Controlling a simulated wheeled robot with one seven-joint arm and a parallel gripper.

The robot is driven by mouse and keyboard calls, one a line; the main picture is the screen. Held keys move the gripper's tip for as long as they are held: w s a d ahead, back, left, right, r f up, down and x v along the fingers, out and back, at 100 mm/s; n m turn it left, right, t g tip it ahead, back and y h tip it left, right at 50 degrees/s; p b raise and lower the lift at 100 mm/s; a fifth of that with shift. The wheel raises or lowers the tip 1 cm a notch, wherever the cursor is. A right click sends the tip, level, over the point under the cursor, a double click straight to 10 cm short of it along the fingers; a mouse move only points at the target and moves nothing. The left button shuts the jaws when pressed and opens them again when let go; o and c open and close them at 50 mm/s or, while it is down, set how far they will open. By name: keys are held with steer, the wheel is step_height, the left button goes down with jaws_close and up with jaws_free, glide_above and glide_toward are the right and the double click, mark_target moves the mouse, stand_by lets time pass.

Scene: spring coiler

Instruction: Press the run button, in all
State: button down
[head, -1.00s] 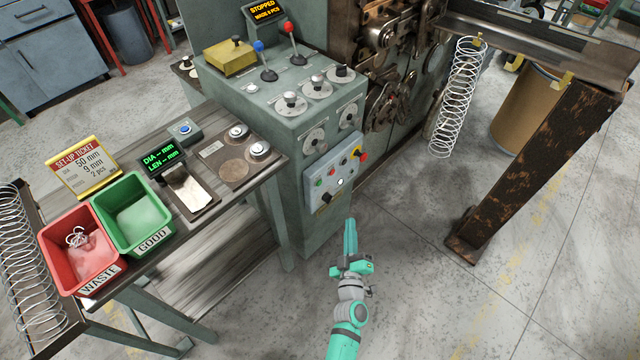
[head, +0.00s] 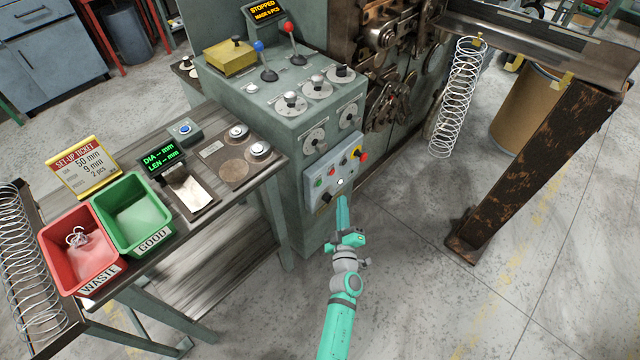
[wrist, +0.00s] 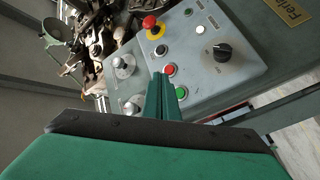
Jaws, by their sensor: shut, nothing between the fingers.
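The control panel (head: 346,170) is a pale plate on the front of the green-grey machine cabinet. In the wrist view it carries a green button (wrist: 181,93), a red button (wrist: 169,71), a black button (wrist: 161,50), a red mushroom button on a yellow base (wrist: 153,28), a white button (wrist: 200,30) and a black knob (wrist: 222,51). Button labels are unreadable; none is visibly marked run.
The display (head: 263,10) reads STOPPED. Levers and dials top the cabinet (head: 290,150). The bench at left holds a red waste bin (head: 78,285), a green good bin (head: 150,246) and a gauge. A rusty leg (head: 520,170) stands right. Floor between is clear.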

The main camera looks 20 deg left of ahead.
steer(key=w+a, duration=0.2)
steer(key=a, duration=0.4)
steer(key=shift+w+a, duration=0.15)
steer(key=shift+a, duration=0.05)
stand_by(2.0)
steer(key=shift+w+a, duration=0.1)
steer(key=shift+a, duration=0.15)
steer(key=shift+w+a, duration=0.15)
steer(key=shift+a, duration=0.25)
stand_by(0.6)
steer(key=shift+d, duration=0.1)
steer(key=shift+s+d, duration=0.3)
steer(key=shift+d, duration=0.5)
steer(key=shift+s+d, duration=0.3)
steer(key=shift+d, duration=0.45)
steer(key=shift+s+d, duration=0.25)
steer(key=shift+d, duration=0.5)
steer(key=shift+s+d, duration=0.3)
steer(key=shift+d, duration=0.45)
